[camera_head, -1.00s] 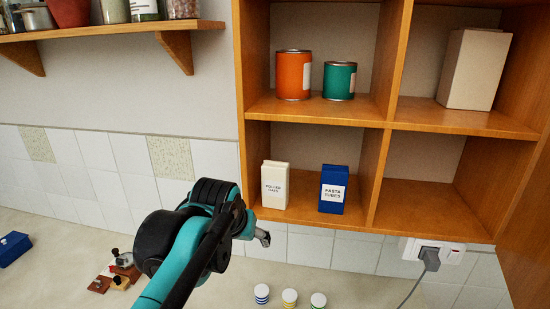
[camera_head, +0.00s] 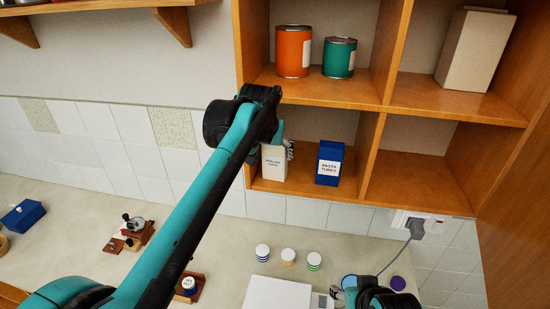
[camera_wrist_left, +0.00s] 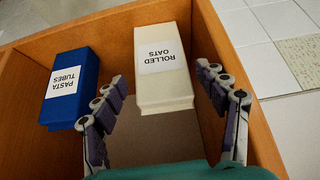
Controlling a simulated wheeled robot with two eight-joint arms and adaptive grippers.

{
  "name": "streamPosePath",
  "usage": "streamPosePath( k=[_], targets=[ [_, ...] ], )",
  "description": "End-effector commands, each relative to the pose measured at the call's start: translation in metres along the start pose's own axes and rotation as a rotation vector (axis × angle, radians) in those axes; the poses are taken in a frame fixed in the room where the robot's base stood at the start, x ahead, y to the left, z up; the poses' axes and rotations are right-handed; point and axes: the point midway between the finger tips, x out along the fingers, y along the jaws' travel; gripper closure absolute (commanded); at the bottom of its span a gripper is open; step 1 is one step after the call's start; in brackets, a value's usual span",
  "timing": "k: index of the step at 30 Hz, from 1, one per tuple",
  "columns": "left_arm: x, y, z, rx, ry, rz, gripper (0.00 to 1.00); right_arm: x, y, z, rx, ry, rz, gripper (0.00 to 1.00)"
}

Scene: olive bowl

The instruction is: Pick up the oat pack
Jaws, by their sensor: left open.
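The cream oat pack (camera_head: 274,165), labelled rolled oats, stands upright in the lower left compartment of the wooden shelf. In the left wrist view the oat pack (camera_wrist_left: 163,62) appears upside down, between the two spread fingers of my left gripper (camera_wrist_left: 158,80). Gaps show on both sides of the pack, so the fingers do not grip it. In the head view my left gripper (camera_head: 286,147) is at the compartment's front, partly hidden by its own wrist. Part of my right gripper (camera_head: 342,295) shows at the bottom; its jaw state is unclear.
A blue pasta tubes pack (camera_head: 330,164) stands just right of the oat pack. An orange can (camera_head: 293,52) and a green can (camera_head: 339,58) are above. The lower right compartment (camera_head: 415,180) is empty. Several small striped pots stand on the counter (camera_head: 225,245) below.

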Motion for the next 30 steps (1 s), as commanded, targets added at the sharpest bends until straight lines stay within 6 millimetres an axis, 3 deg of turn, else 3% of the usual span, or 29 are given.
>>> streamPosePath(
  k=[8,14,22,27,30],
  targets=[
    [0.018,0.000,-0.029,0.000,0.000,0.000,0.27,-0.007,0.000,-0.005,0.000,0.000,0.000,0.48],
    [0.044,0.000,-0.026,0.000,0.000,0.000,0.27,-0.008,0.000,-0.006,0.000,0.000,0.000,0.48],
    [0.047,0.000,-0.026,0.000,0.000,0.000,0.27,-0.008,0.000,-0.005,0.000,0.000,0.000,0.48],
    [0.047,0.000,-0.026,0.000,0.000,0.000,0.72,-0.008,0.000,-0.005,0.000,0.000,0.000,0.48],
    [0.047,0.000,-0.026,0.000,0.000,0.000,0.75,-0.008,0.000,-0.005,0.000,0.000,0.000,0.48]
  ],
)
